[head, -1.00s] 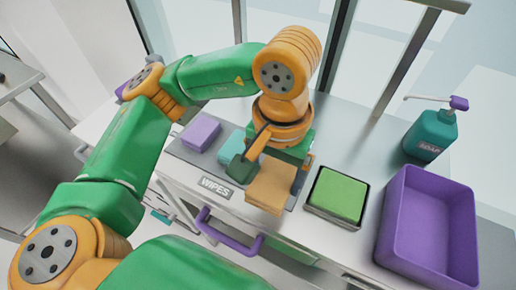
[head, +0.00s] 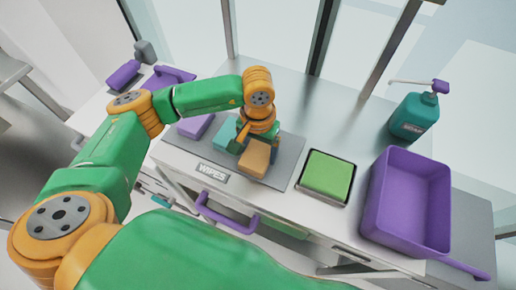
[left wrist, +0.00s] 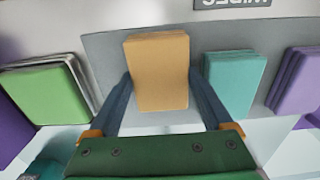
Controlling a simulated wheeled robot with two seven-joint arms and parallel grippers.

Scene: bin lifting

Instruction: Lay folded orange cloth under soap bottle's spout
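The folded orange cloth (head: 256,158) is at the right part of a grey mat (head: 290,146), near the counter's front edge. My left gripper (head: 244,146) is over it, pointing down. In the left wrist view the cloth (left wrist: 158,72) lies between the two fingers (left wrist: 160,85), which meet its two sides. It is low over the mat or on it; I cannot tell which. The teal soap bottle (head: 411,118) stands upright at the back right, its purple-topped pump spout (head: 405,82) pointing left. My right gripper is not in view.
Purple (head: 195,126) and teal (head: 225,136) folded cloths lie left of the orange one. A green sponge-like block (head: 327,174) sits in a tray to the right. A purple bin (head: 408,200) stands farther right. Bare counter lies between the mat and the bottle.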

